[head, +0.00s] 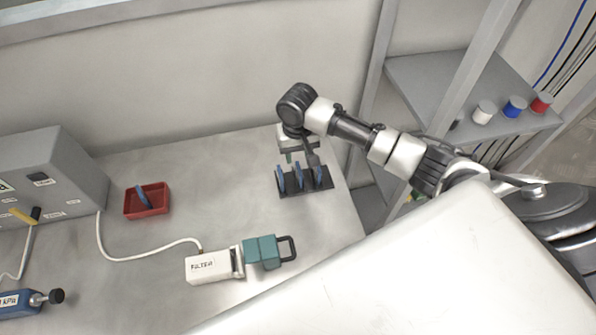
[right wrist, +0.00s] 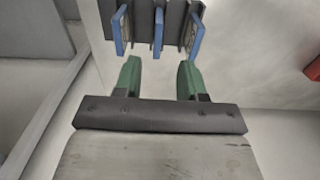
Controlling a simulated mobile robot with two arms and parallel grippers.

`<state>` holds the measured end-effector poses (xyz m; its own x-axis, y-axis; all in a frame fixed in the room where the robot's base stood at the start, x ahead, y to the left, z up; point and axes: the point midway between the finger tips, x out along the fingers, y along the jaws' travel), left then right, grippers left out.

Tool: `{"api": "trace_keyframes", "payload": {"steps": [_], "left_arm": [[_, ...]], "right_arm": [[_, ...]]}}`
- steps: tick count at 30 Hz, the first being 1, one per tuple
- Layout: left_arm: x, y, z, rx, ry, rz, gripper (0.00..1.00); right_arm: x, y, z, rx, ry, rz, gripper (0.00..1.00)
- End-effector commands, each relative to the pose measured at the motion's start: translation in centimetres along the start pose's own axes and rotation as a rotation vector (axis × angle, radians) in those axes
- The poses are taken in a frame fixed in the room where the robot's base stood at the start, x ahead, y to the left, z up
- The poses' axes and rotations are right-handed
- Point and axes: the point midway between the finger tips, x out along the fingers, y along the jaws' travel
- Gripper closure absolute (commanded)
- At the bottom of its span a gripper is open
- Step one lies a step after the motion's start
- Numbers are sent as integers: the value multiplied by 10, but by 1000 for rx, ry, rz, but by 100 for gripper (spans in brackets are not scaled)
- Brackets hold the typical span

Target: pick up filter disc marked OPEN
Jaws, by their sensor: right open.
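Three blue filter discs stand on edge in a dark rack (head: 306,190); they are the left disc (head: 281,179), the middle disc (head: 297,173) and the right disc (head: 317,174). In the right wrist view, discs show at left (right wrist: 119,31), middle (right wrist: 158,31) and right (right wrist: 196,32). I cannot read an OPEN mark on any. My right gripper (right wrist: 160,78) is open and empty, its green fingertips apart and just short of the discs, roughly lined up with the middle one. My left gripper is not in view.
A red tray (head: 160,211) holds another blue disc (head: 143,197). A white box marked FILTER (head: 207,268) with a teal part (head: 262,251) sits at the front. A grey cabinet (head: 45,175) and a blue bottle (head: 20,303) are left. Shelves with spools stand right.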

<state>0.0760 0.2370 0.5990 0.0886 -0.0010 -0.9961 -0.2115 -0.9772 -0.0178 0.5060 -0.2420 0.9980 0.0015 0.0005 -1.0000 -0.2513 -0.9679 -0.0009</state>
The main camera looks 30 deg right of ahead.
Motion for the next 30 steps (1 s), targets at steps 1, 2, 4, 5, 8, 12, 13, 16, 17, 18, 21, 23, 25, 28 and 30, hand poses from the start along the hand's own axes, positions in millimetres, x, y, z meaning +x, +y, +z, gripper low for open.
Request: {"api": "trace_keyframes", "payload": {"steps": [1, 2, 4, 5, 8, 12, 13, 16, 17, 18, 21, 23, 25, 28, 30], "left_arm": [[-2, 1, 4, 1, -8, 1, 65], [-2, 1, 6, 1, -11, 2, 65], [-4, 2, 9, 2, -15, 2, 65], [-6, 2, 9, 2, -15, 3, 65], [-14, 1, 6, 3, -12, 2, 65], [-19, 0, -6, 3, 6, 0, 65], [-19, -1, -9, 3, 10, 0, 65], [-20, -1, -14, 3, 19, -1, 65], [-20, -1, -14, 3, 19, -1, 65], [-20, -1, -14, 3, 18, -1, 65], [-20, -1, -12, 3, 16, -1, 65], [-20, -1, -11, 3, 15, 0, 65], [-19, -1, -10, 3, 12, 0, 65], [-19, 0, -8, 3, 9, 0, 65], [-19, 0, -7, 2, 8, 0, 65]], "right_arm": [[4, 0, 0, 0, 0, 0, 60], [5, 0, 0, 0, 0, -1, 60], [9, 0, 0, 0, -1, 0, 60], [12, 1, 1, 0, -1, 1, 60], [24, 3, 2, 2, -3, 2, 60], [47, 4, 3, 0, -1, 0, 60], [50, 4, 3, 1, -1, 1, 60], [58, 4, 3, 0, 1, 1, 60], [59, 4, 3, 0, 1, 1, 60], [60, 4, 3, -1, 1, 1, 60], [60, 4, 3, -1, 1, 0, 60], [60, 4, 3, -1, 1, 0, 60], [60, 4, 3, -1, 1, 0, 69], [60, 4, 3, -1, 1, 0, 84], [60, 4, 3, -1, 1, 0, 95]]}}
